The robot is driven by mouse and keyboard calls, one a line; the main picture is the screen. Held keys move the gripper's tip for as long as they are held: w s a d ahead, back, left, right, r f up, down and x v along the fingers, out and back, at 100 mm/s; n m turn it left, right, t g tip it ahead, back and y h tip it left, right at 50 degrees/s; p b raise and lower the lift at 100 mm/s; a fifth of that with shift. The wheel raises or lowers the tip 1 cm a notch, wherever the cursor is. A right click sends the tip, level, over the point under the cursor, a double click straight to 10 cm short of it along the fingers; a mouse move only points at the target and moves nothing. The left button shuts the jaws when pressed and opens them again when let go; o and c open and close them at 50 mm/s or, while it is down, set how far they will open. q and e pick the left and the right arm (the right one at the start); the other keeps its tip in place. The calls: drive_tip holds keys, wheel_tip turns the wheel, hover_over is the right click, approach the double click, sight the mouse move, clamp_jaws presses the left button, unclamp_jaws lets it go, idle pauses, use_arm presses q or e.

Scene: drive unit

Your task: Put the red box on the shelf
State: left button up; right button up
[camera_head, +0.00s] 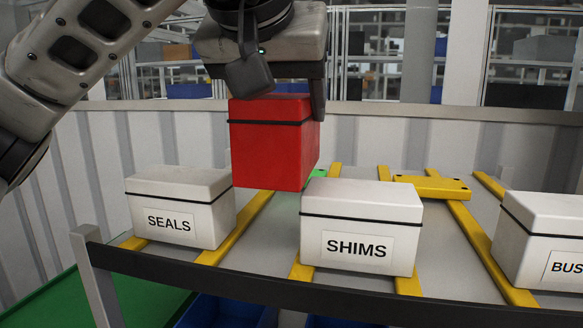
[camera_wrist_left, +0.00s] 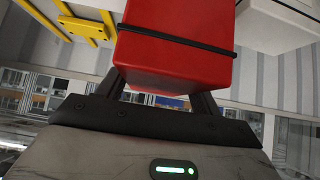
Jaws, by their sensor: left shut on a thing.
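The red box (camera_head: 268,150) with a black band hangs in the air in the head view, above and behind the gap between the SEALS box and the SHIMS box. My left gripper (camera_head: 283,92) is above it, shut on its upper part. In the left wrist view the red box (camera_wrist_left: 175,60) sits between the fingers of my left gripper (camera_wrist_left: 160,95). The shelf (camera_head: 260,255) has a grey surface with yellow rails and a dark front edge. My right gripper is in neither view.
White boxes labelled SEALS (camera_head: 180,208), SHIMS (camera_head: 360,228) and BUS... (camera_head: 545,240) stand along the shelf front. A yellow piece (camera_head: 432,187) lies behind the SHIMS box, and a green piece (camera_head: 317,174) shows beside the red box. A ribbed wall (camera_head: 450,145) stands behind.

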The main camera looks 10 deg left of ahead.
use_arm(q)
drive_tip(key=w+f, duration=0.2)
drive_tip(key=w+a+f, duration=0.1)
drive_tip(key=w+f, duration=0.1)
drive_tip(key=w+a+f+p, duration=0.1)
drive_tip(key=w+f, duration=0.1)
drive_tip(key=shift+w+a, duration=0.2)
drive_tip(key=shift+w, duration=0.15)
drive_tip(key=f, duration=0.1)
drive_tip(key=f+p, duration=0.1)
drive_tip(key=f, duration=0.1)
drive_tip(key=shift+w+a+f, duration=0.1)
drive_tip(key=shift+w+a, duration=0.05)
drive_tip(key=shift+w, duration=0.25)
drive_tip(key=shift+f, duration=0.4)
drive_tip(key=shift+f, duration=0.15)
drive_tip(key=o, duration=1.3)
drive_tip(key=shift+c, duration=0.2)
